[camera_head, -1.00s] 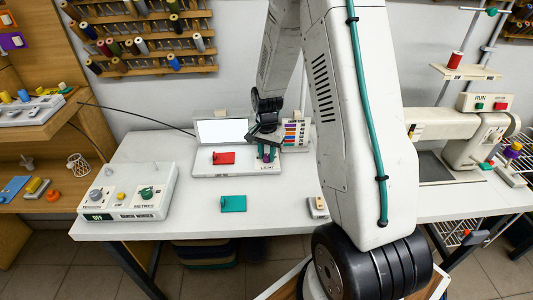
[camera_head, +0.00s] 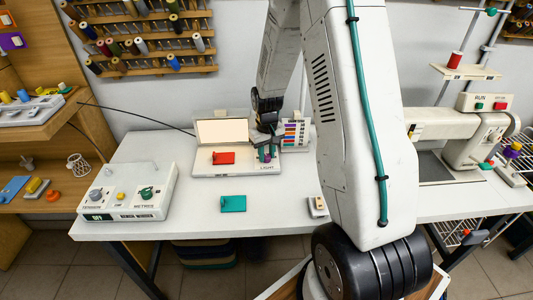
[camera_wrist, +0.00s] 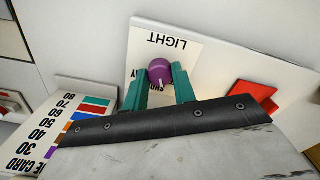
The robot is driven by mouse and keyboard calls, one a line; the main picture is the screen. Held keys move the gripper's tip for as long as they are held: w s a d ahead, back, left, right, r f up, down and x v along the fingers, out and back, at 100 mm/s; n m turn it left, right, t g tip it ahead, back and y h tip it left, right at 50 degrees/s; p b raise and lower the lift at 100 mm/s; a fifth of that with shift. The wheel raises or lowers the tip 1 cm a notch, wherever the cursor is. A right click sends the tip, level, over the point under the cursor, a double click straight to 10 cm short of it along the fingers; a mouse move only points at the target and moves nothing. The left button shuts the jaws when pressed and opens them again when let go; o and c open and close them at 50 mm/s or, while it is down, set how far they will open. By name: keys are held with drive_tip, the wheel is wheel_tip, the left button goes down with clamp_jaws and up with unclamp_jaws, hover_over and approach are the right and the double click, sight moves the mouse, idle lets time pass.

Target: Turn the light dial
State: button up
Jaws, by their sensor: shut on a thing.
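The light dial is a small purple knob (camera_wrist: 160,70) with a pale mark, on a white light box (camera_head: 205,171) under the printed word LIGHT. The dial also shows partly in the head view (camera_head: 268,155). My gripper (camera_wrist: 158,80) has teal fingers, one on each side of the dial, and is shut on it. The light box's upright panel (camera_head: 222,131) glows a warm cream colour. A red piece (camera_head: 223,158) lies on the box's base, left of the dial.
A colour-striped card (camera_head: 294,134) stands right of the light box. A teal piece (camera_head: 233,203) lies on the white table. A sewing machine (camera_head: 474,140) stands at the right.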

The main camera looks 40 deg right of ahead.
sight(267, 156)
drive_tip(key=n, duration=0.3)
drive_tip(key=shift+n, duration=0.4)
drive_tip(key=shift+w+n, duration=0.1)
drive_tip(key=shift+n, duration=1.7)
drive_tip(key=o, duration=1)
wheel_tip(267, 156, up, 8)
drive_tip(key=shift+f, duration=0.1)
